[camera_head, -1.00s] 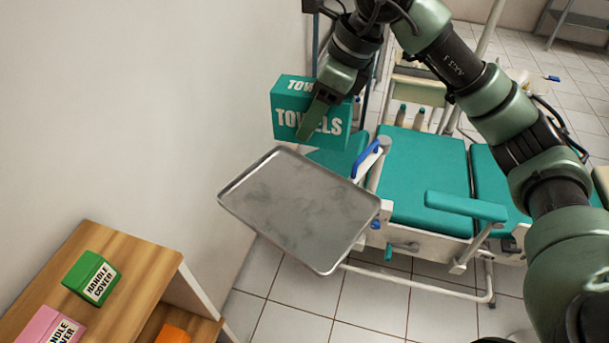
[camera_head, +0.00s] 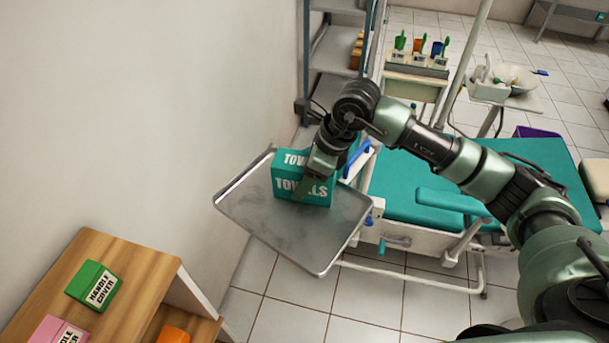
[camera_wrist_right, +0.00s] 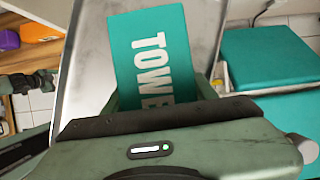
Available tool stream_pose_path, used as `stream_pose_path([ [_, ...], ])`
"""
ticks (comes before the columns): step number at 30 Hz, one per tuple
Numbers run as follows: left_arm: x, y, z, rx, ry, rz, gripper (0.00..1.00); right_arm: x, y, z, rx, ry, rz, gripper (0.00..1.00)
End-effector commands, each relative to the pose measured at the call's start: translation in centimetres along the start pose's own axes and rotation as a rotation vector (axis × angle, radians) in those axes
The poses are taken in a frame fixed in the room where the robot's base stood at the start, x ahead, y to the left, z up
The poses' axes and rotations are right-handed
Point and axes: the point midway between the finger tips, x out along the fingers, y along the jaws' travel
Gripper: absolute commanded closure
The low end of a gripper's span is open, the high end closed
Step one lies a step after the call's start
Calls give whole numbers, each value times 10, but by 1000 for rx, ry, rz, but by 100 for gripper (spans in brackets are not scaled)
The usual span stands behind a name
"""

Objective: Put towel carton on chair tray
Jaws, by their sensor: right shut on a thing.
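The teal towel carton (camera_head: 290,187), lettered TOWELS, is upright over the far part of the grey metal chair tray (camera_head: 290,240). It looks at or very near the tray surface; I cannot tell whether it touches. My right gripper (camera_head: 310,188) comes down from above and is shut on the carton. In the right wrist view the carton (camera_wrist_right: 150,60) sits between the fingers (camera_wrist_right: 160,95), with the tray (camera_wrist_right: 88,60) behind it. The front half of the tray is bare.
A wooden shelf (camera_head: 130,265) at lower left holds a green handle cover box (camera_head: 93,285) and a pink box (camera_head: 58,331). The teal dental chair (camera_head: 410,190) stands right of the tray. A wall (camera_head: 130,110) is close on the left.

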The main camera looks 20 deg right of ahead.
Motion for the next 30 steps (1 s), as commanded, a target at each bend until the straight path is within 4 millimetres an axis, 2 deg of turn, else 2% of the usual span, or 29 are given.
stream_pose_path([
  [8, 4, 0, 0, 0, 0, 0, 21, 2, 0, 0, -1, -2, -1, 93],
  [9, 3, 0, 0, 0, 0, 0, 21, 1, 0, 0, -1, -1, -1, 35],
  [11, 3, 0, 0, 0, 1, 0, 21, 1, 0, 0, -1, -1, 0, 22],
  [23, 1, 0, 0, 0, 1, 0, 21, -4, -1, 1, 0, -2, -2, 22],
  [26, 6, 0, 1, -1, 0, 0, 21, -16, -2, 0, -1, -3, -5, 22],
  [30, 15, 0, 2, -1, 0, 0, 21, -45, -2, 0, -1, -4, -7, 22],
])
